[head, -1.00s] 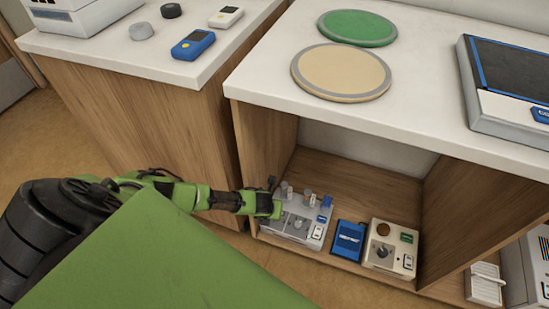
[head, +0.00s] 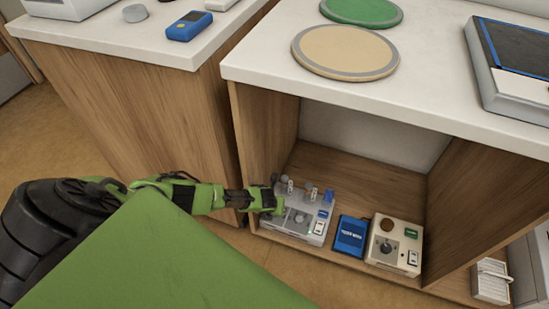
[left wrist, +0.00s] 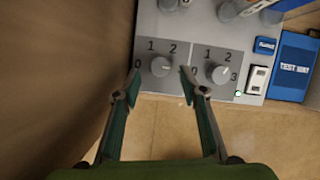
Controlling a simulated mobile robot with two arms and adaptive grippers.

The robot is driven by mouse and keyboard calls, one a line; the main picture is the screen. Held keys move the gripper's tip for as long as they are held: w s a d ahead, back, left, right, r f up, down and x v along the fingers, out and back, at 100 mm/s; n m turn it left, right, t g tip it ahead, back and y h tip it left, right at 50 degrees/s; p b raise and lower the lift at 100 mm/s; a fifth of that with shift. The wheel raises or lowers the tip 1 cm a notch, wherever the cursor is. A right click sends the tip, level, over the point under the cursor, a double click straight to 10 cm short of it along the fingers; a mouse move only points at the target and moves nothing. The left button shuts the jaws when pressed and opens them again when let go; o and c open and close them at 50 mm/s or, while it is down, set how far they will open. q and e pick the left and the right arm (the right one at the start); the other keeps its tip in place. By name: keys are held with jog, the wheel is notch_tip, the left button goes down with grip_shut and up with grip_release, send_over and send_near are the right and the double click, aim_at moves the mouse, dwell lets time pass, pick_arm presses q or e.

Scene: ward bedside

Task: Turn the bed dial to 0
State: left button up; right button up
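A grey control box (head: 318,215) stands at the left of the open shelf. In the left wrist view its dark panel carries two round grey dials. The left dial (left wrist: 160,66) has 0, 1 and 2 printed around it. The right dial (left wrist: 218,72) has 1, 2 and 3, and its pale pointer mark faces right, between 2 and 3. No name is readable beside either dial. My left gripper (left wrist: 161,79) is open, its fingertips apart at either side of the left dial's lower edge; contact cannot be told. My right gripper is not in view.
A blue box (head: 350,236) and a beige box with a knob (head: 395,245) stand to the right. A small green light (left wrist: 238,94) shows on the grey box's front edge. Wooden shelf walls (head: 268,125) and the white top (head: 245,72) frame the opening. More knobs (left wrist: 230,10) sit behind the dials.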

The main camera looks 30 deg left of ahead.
pick_arm(q)
jog(key=shift+b+x, duration=1.2)
jog(key=shift+x, duration=0.7)
jog(key=c, duration=1.1)
